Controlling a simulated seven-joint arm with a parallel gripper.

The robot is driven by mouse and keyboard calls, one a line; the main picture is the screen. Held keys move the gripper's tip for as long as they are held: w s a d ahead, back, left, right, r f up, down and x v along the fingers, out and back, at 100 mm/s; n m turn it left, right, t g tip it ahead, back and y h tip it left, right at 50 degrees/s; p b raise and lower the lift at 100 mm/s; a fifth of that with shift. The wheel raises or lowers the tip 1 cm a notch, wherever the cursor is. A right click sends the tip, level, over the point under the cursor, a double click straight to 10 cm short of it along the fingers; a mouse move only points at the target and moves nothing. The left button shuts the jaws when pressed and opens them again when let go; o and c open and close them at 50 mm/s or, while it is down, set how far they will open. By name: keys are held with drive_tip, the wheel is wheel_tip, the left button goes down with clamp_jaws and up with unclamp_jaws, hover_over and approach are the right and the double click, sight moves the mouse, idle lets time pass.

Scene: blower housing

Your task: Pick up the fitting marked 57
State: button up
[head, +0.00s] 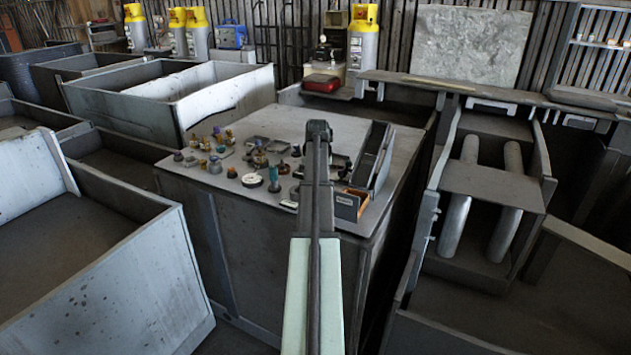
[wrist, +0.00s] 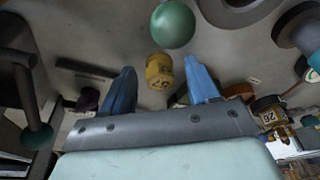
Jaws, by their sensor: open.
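In the wrist view a short yellow cylindrical fitting (wrist: 158,66) stands on the grey tabletop. It has dark marking on its side that could be 57, but it is too small and blurred to read surely. My gripper (wrist: 160,77) is open, with its blue fingers spread on either side of this fitting in the picture. I see no contact, and the height between them is hard to tell. In the head view my arm covers the gripper and the part of the table below it, and I cannot single out this fitting there.
A green ball-topped part (wrist: 173,24) is just beyond the yellow fitting. A brown ring-like part (wrist: 268,110) with a number label is at right. In the head view several small fittings crowd the grey bench (head: 225,128), with a dark open box (head: 374,158) to the right.

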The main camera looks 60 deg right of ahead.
drive_tip(key=shift+f, duration=0.1)
drive_tip(key=shift+c, duration=0.2)
drive_tip(key=c, duration=1.1)
drive_tip(key=shift+o, duration=0.2)
